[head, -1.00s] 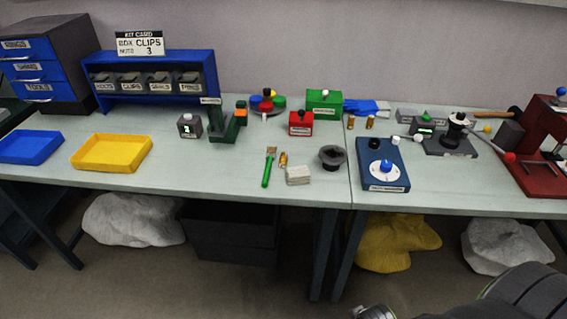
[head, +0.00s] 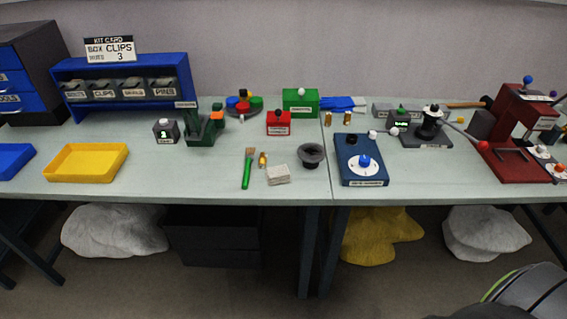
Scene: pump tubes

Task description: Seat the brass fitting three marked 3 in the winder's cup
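Three small brass fittings show on the bench in the head view. One brass fitting (head: 262,160) lies between the green-handled brush and a pale block. A second brass fitting (head: 327,118) and a third brass fitting (head: 347,118) stand side by side behind the blue device. Their number marks are too small to read, so I cannot tell which is 3. The blue device (head: 375,174) has a white dial, a blue knob and a dark round cup (head: 352,139) at its back left; its label is not readable. Neither of my grippers is in view.
A black lever device (head: 428,133) and a red press (head: 515,160) are to the right.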

